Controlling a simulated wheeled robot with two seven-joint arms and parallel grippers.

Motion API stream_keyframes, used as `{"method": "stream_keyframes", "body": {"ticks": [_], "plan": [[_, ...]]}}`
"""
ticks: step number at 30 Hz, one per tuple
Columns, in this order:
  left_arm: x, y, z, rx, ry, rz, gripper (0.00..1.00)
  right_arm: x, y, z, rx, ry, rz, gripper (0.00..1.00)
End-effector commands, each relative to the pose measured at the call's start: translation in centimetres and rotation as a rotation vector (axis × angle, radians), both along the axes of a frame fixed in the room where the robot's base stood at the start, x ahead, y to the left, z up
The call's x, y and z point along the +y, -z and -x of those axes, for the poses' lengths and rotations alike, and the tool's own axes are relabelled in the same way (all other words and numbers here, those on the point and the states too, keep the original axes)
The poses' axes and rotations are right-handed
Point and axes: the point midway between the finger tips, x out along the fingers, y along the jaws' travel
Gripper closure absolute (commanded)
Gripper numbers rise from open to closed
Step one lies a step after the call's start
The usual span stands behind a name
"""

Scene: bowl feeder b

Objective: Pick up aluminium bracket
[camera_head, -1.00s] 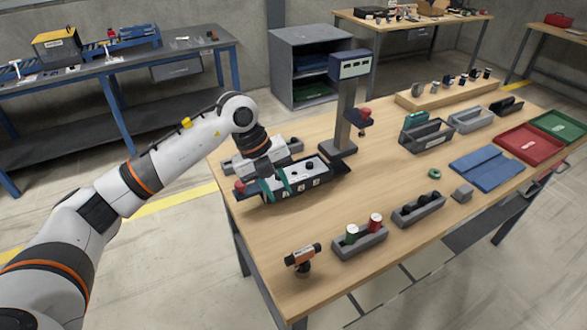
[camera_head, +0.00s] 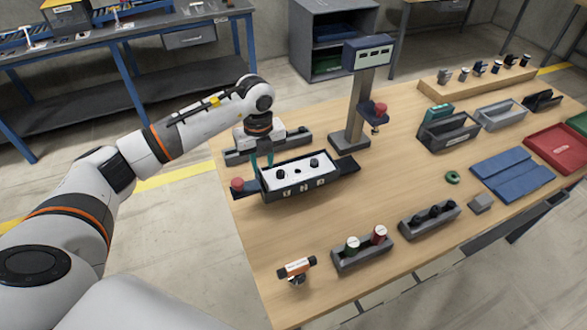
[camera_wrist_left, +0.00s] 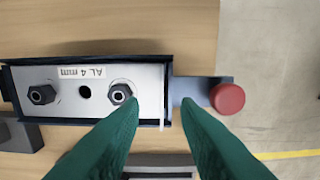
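The aluminium bracket (camera_head: 296,172) appears to be the pale metal plate in a black fixture near the table's left edge. In the left wrist view the plate (camera_wrist_left: 103,90) bears the label "AL 4 mm", two black nuts and a dark hole. My left gripper (camera_head: 262,165) is open, its teal fingers over the fixture's left end. In the left wrist view the fingertips (camera_wrist_left: 160,104) lie on either side of the plate's right end edge, with nothing gripped. Whether they touch it or hover above it I cannot tell. My right gripper is not in view.
A red button (camera_head: 237,184) sits beside the fixture's left end. A post with a display (camera_head: 368,55) stands behind right. A grey tray (camera_head: 293,137) lies behind the fixture. A can holder (camera_head: 362,255) and an orange-black tool (camera_head: 297,268) stand in front, with bare wood between.

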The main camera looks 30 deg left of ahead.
Motion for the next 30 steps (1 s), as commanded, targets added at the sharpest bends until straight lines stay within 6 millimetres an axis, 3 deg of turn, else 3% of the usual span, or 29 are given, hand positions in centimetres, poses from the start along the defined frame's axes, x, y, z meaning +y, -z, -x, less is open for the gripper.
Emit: {"method": "stream_keyframes", "body": {"ticks": [3, 6, 10, 17, 23, 30], "plan": [[0.2, 1.3, 0.0, 0.007, -0.001, -0.001, 0.71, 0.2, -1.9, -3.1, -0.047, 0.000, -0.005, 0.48], [0.3, 3.0, -0.1, 0.006, 0.001, 0.000, 0.71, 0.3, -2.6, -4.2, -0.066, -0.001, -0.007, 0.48], [0.3, 4.4, -0.1, 0.004, 0.001, 0.000, 0.71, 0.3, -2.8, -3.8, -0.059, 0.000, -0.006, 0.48], [0.3, 4.7, -0.1, 0.001, 0.001, 0.000, 0.71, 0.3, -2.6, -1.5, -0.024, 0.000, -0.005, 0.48], [0.3, 4.7, -0.1, 0.001, 0.001, 0.000, 0.99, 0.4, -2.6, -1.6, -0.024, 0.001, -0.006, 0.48], [0.3, 4.6, -0.2, -0.001, 0.001, 0.001, 1.00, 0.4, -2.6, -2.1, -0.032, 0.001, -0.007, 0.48]]}}
